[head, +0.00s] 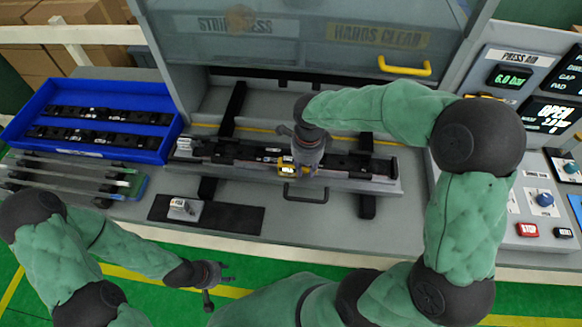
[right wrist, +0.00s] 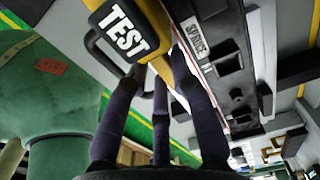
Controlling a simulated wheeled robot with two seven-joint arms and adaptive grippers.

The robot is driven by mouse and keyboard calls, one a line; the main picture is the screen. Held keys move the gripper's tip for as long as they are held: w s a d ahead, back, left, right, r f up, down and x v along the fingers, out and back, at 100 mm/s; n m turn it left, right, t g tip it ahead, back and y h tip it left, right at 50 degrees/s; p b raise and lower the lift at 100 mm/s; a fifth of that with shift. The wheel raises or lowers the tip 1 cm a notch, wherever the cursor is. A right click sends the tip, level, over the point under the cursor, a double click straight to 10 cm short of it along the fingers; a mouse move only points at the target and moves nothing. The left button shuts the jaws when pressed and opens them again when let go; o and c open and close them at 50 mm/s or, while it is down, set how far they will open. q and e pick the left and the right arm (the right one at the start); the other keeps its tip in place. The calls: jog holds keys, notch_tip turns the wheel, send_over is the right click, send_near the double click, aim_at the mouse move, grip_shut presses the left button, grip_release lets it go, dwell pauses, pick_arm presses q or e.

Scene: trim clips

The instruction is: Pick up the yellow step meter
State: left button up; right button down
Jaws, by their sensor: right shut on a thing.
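The yellow step meter (head: 293,168) is at the trim strip (head: 345,162) in the middle of the bench, partly hidden by my right gripper. In the right wrist view it is a yellow block with a black part labelled TEST (right wrist: 122,32). My right gripper (head: 298,160) comes down on it from above, and its fingers (right wrist: 165,70) are closed around the yellow body. I cannot tell whether the meter touches the strip. My left gripper (head: 215,278) is open and empty, low in front of the bench, well away from the meter.
A blue tray (head: 165,152) with dark strips stands at the left, a rack of bars (head: 70,175) before it. A small pale device (head: 184,208) lies on a black mat (head: 240,218). A raised guard (head: 310,40) is behind; a control panel (head: 540,195) is at right.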

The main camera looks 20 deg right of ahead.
jog(key=shift+r, duration=0.15)
jog(key=shift+r, duration=0.55)
jog(key=s+a+r+p, duration=0.3)
jog(key=s+a+r, duration=0.5)
jog(key=s+r, duration=0.3)
jog(key=shift+a+r, duration=0.25)
jog(key=shift+r, duration=0.05)
jog(key=shift+s, duration=0.1)
jog(key=w+d+f+p, duration=0.1)
jog(key=w+d+f, duration=0.1)
jog(key=w+f, duration=0.1)
jog(key=w+d+f+p, duration=0.1)
jog(key=w+d+f, duration=0.2)
jog(key=w+f, duration=0.1)
jog(key=w+d+f+p, duration=0.1)
jog(key=w+d+f, duration=0.2)
jog(key=w+f, duration=0.1)
jog(key=shift+w+d+f, duration=0.1)
jog(key=shift+d+f, duration=0.15)
jog(key=shift+f, duration=0.05)
